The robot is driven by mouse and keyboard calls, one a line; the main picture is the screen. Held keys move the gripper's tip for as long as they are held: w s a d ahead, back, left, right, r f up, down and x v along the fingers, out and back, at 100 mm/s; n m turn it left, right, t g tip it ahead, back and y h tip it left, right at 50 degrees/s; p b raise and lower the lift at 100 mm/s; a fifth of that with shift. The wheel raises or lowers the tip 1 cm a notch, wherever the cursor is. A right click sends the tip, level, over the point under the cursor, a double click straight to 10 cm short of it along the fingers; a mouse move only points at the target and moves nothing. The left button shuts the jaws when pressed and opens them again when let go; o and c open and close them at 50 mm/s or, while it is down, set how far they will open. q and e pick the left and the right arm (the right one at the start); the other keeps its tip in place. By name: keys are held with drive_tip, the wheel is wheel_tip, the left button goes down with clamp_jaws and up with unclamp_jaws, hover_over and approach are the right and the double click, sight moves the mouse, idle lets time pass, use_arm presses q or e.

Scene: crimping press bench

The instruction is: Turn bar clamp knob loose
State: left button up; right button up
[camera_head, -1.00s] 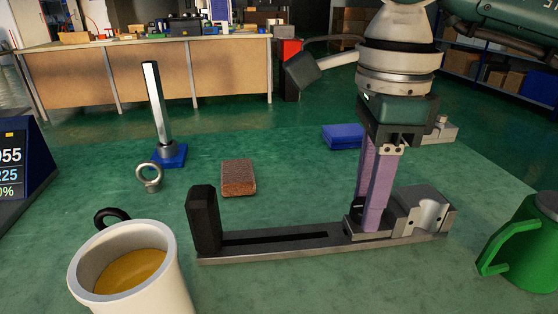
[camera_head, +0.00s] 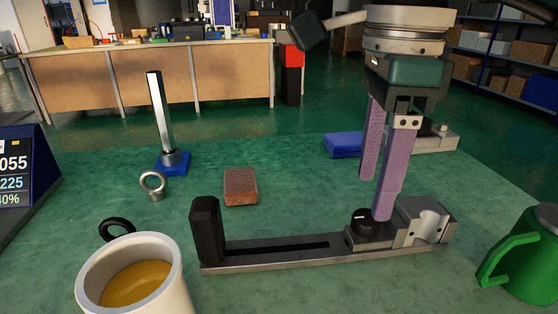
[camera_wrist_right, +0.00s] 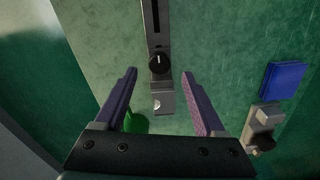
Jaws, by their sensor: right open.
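The bar clamp (camera_head: 290,250) lies on the green bench top, with a black upright jaw at its left end and a grey block at its right end. Its round black knob (camera_head: 363,222) has a white mark on top and sits beside the grey block. My right gripper (camera_head: 375,197) is open and empty, its purple fingers pointing down above and near the knob. In the right wrist view the knob (camera_wrist_right: 159,63) appears between the spread fingertips (camera_wrist_right: 160,73), with clear gaps on both sides. My left gripper is not in view.
A white mug (camera_head: 175,290) and black ring (camera_head: 117,230) are at front left; a green mug (camera_head: 530,260) is at right. An eye bolt (camera_head: 153,185), brown block (camera_head: 240,187), post on a blue base (camera_head: 162,130) and blue block (camera_head: 343,145) stand behind. Bench left of the clamp is partly free.

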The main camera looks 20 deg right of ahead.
sight(367, 216)
wheel_tip(367, 216, up, 6)
drive_tip(key=shift+f+p, duration=0.15)
drive_tip(key=shift+p, duration=0.2)
